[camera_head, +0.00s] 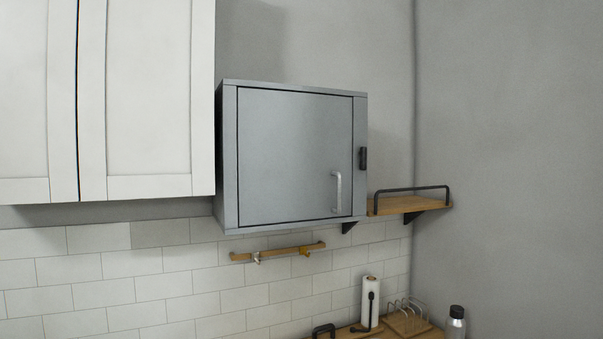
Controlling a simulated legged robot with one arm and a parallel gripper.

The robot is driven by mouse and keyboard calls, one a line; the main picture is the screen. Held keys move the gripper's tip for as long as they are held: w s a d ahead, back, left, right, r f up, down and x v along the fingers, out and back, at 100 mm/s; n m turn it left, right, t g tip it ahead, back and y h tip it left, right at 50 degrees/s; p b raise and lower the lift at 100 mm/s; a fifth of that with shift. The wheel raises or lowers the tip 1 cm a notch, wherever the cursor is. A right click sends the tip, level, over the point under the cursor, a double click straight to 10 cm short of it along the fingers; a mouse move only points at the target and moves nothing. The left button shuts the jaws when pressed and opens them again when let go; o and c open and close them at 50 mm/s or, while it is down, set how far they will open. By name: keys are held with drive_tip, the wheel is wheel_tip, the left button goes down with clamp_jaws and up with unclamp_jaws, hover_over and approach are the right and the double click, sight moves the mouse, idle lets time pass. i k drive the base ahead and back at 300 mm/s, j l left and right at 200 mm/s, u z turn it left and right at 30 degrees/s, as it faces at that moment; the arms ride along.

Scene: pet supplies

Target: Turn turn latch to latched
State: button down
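A grey wall cabinet (295,150) hangs in the middle of the head view, with its flat door closed in the frame. A small dark latch (363,158) sits on the right side of the cabinet frame, beside the door's right edge. It stands upright, with its long side vertical. From this distance I cannot tell whether it overlaps the door. A light metal bar handle (337,192) is fixed at the door's lower right. My gripper is not in view.
White cupboards (150,90) hang at the left. A wooden shelf (412,205) with a black rail is right of the grey cabinet. A wooden hook rail (278,252) is below it. A paper roll (370,300), a wire rack (408,312) and a bottle (456,325) stand on the counter.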

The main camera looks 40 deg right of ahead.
sight(363, 152)
drive_tip(key=z, duration=1.6)
